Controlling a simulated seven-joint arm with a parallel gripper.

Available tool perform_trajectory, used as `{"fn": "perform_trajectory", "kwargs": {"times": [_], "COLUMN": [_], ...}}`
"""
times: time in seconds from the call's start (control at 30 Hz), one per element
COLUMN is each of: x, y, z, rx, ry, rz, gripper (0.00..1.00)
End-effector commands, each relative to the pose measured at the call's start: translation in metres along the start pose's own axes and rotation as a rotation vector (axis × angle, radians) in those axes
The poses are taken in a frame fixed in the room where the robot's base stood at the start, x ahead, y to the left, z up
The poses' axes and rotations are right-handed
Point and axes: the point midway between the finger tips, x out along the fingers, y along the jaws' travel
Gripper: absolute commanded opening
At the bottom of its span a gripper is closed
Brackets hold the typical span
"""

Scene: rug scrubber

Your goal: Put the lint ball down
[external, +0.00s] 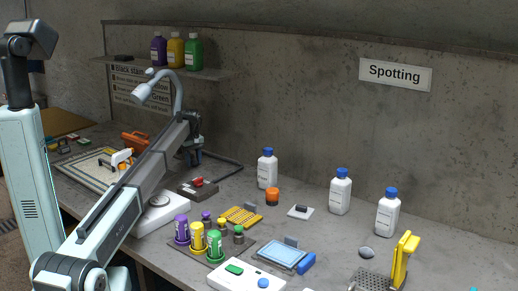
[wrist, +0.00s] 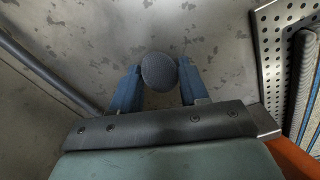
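The lint ball (wrist: 159,71) is grey, round and finely textured. In the wrist view it sits between the two blue fingertips of my gripper (wrist: 160,74), which are closed in on both its sides with almost no gap. In the external view my gripper (external: 195,158) is at the back left of the bench, beyond the white round device. The ball is too small or hidden there, and its height above the surface is hard to tell.
A perforated metal plate (wrist: 271,60) lies right of my gripper in the wrist view, and a rail (wrist: 45,68) runs on the left. Bare stained surface lies ahead. In the external view, an orange item (external: 135,140) and a dark block with a red button (external: 197,187) are nearby.

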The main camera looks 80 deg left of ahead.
Motion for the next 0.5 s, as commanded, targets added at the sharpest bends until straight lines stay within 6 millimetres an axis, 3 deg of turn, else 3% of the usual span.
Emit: {"fn": "perform_trajectory", "kwargs": {"times": [0.2, 0.5], "x": [-0.0001, -0.0036], "y": [0.0000, 0.0001], "z": [0.0000, -0.0001], "rx": [0.000, 0.000], "ry": [0.000, 0.000], "rz": [0.000, 0.000], "gripper": [0.64, 0.64]}}
